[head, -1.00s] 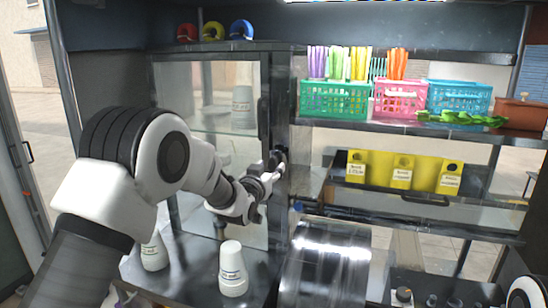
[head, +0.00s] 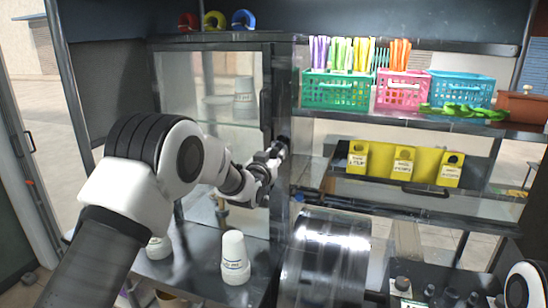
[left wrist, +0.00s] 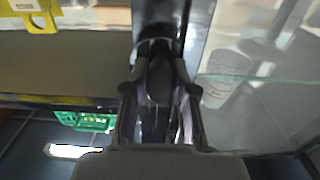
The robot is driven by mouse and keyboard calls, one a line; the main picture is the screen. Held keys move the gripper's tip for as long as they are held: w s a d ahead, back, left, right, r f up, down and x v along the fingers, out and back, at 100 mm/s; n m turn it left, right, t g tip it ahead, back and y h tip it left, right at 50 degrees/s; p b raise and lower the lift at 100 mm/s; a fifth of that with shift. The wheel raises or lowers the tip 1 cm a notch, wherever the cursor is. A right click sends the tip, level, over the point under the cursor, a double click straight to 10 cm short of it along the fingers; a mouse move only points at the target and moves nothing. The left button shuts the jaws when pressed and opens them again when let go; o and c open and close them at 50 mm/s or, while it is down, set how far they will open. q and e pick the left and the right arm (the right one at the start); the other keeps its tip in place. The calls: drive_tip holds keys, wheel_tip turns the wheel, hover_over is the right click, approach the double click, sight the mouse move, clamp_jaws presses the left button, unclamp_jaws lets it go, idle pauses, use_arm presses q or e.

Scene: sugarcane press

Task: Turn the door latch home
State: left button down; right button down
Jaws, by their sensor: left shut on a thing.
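The glass-door cabinet (head: 155,75) stands at the left in the head view, with a dark metal frame and its door appearing closed. A dark upright handle (head: 265,108) is on the door's right edge. My left gripper (head: 279,152) is at the dark post beside the door, below that handle. In the left wrist view, its two fingers (left wrist: 160,108) are shut around the dark latch (left wrist: 158,72), one on each side. The gripper hides most of the latch in the head view, so its exact angle is unclear. My right gripper is out of view.
White bottles (head: 235,262) stand on the counter below my left arm. A shiny metal drum (head: 325,265) is right of them. Baskets (head: 335,92) of coloured sticks fill the upper right shelf, above yellow holders (head: 403,167). A white cup-like container (head: 243,95) is behind the glass.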

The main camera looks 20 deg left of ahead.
use_arm(q)
drive_tip(key=shift+f+n+b, duration=0.25)
drive_tip(key=shift+n+b, duration=0.35)
drive_tip(key=shift+b, duration=0.1)
drive_tip(key=n+b, duration=0.6)
drive_tip(key=n, duration=0.2)
drive_tip(key=shift+d+n, duration=0.1)
drive_tip(key=shift+n, duration=0.2)
drive_tip(key=n+b, duration=0.2)
drive_tip(key=n, duration=0.2)
drive_tip(key=shift+r, duration=0.1)
drive_tip(key=shift+r+n+b, duration=0.15)
drive_tip(key=shift+n+b, duration=0.25)
drive_tip(key=shift+n, duration=1.5)
drive_tip(key=c, duration=0.9)
unclamp_jaws()
drive_tip(key=shift+c, duration=0.2)
drive_tip(key=shift+w+d, duration=0.1)
